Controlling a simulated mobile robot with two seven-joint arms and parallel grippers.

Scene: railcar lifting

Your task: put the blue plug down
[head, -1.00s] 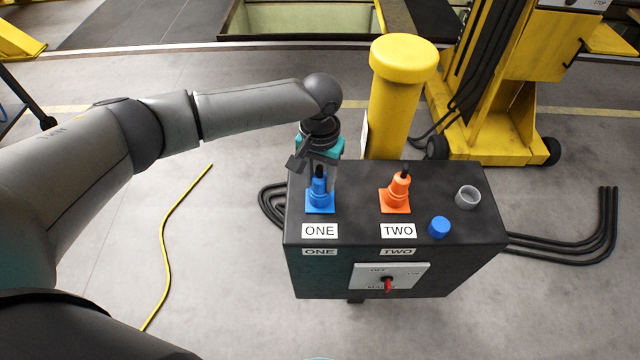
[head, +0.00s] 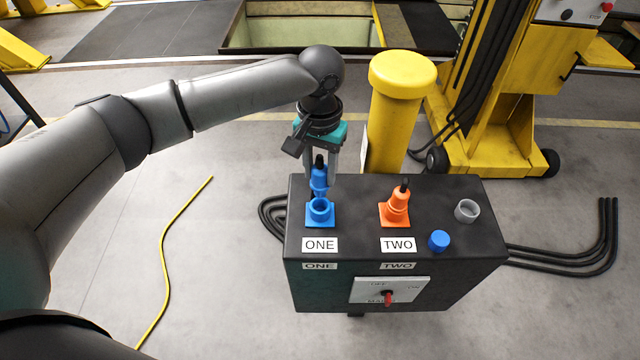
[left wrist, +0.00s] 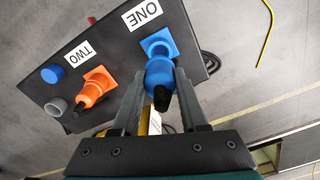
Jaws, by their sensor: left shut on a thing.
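The blue plug (head: 319,175) is upright between the fingers of my left gripper (head: 321,188), which is shut on it. The plug is just above the blue socket (head: 320,216) marked ONE, whose round opening shows below it. In the left wrist view the plug (left wrist: 159,80) sits between the two fingers, with the blue square socket (left wrist: 158,44) behind it. The black box (head: 350,186) carries the sockets on its top. My right gripper is not in view.
An orange plug (head: 397,203) stands in the socket marked TWO. A blue cap (head: 439,241) and a grey ring (head: 467,211) are to its right. A red-handled switch (head: 388,297) is on the box front. A yellow post (head: 396,120) stands close behind the box.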

